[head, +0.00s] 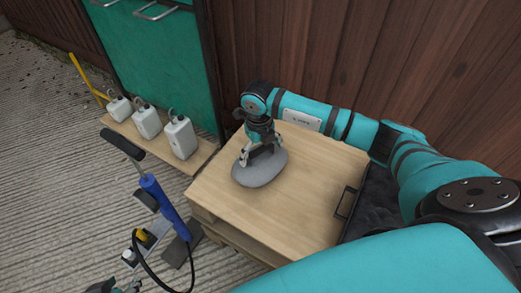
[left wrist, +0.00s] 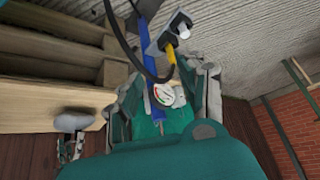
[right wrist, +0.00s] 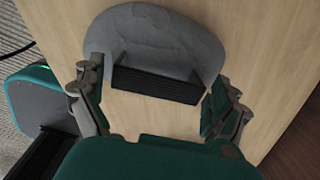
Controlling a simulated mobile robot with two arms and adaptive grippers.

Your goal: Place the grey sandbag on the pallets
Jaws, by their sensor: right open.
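The grey sandbag (head: 258,172) lies on the light wooden top (head: 295,220) of the pallets (head: 235,236). Its black strap (right wrist: 157,84) shows between the fingers in the right wrist view. My right gripper (head: 260,155) points down at the bag, its open fingers on either side of the strap. The pale body of the sandbag (right wrist: 150,35) lies beyond the strap. My left gripper (head: 118,287) is only partly in the head view, at the lower left edge. In the left wrist view its fingers (left wrist: 165,95) are spread apart, with a round gauge (left wrist: 163,92) between or behind them.
A blue pump (head: 165,205) with a black handle and hose stands left of the pallets. White containers (head: 180,137) stand on a low board by the teal door. A wooden wall (head: 350,70) is behind. A dark tray (head: 380,205) lies at the right.

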